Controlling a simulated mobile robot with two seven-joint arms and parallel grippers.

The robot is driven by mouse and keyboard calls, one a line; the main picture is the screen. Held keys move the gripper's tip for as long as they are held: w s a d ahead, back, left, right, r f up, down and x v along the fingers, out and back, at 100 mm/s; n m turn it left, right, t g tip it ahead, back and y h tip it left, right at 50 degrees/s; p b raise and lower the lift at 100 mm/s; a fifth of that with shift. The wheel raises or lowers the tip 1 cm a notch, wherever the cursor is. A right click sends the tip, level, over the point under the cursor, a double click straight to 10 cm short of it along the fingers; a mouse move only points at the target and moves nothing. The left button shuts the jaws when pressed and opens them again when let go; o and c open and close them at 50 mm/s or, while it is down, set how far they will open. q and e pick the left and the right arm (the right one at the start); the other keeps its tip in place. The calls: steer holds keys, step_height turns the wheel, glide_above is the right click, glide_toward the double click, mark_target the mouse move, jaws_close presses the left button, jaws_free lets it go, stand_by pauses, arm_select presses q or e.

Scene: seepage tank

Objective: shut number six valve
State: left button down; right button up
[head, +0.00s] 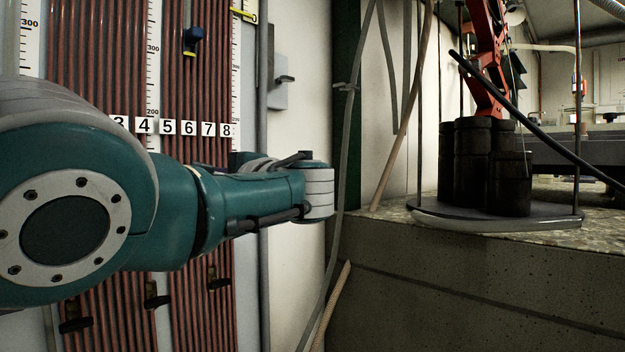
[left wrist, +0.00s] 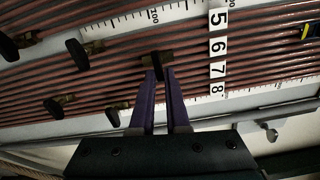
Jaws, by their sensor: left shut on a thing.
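The number six valve (left wrist: 157,62) has a brass body and a black handle. It sits on the tube that appears to line up with the number 6 label (left wrist: 217,46) in the left wrist view. My left gripper (left wrist: 160,76) has purple fingers shut on its black handle, which stands roughly across the tubes. The label also shows in the head view (head: 188,128). There my left arm hides the gripper and this valve.
Other black-handled valves (left wrist: 78,54) (left wrist: 55,108) (left wrist: 115,114) sit close by on neighbouring tubes. Rulers (left wrist: 150,16) run along the board. At right in the head view, black weights (head: 470,165) stand on a round plate above a concrete ledge (head: 480,265). A grey hose (head: 345,160) hangs between.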

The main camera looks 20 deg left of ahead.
arm_select(q)
steer(key=shift+f, duration=0.25)
stand_by(0.3)
steer(key=c, duration=0.9)
jaws_free()
steer(key=shift+r, duration=0.1)
steer(key=shift+c, duration=0.2)
steer(key=p+v, duration=0.4)
steer(key=v, duration=0.6)
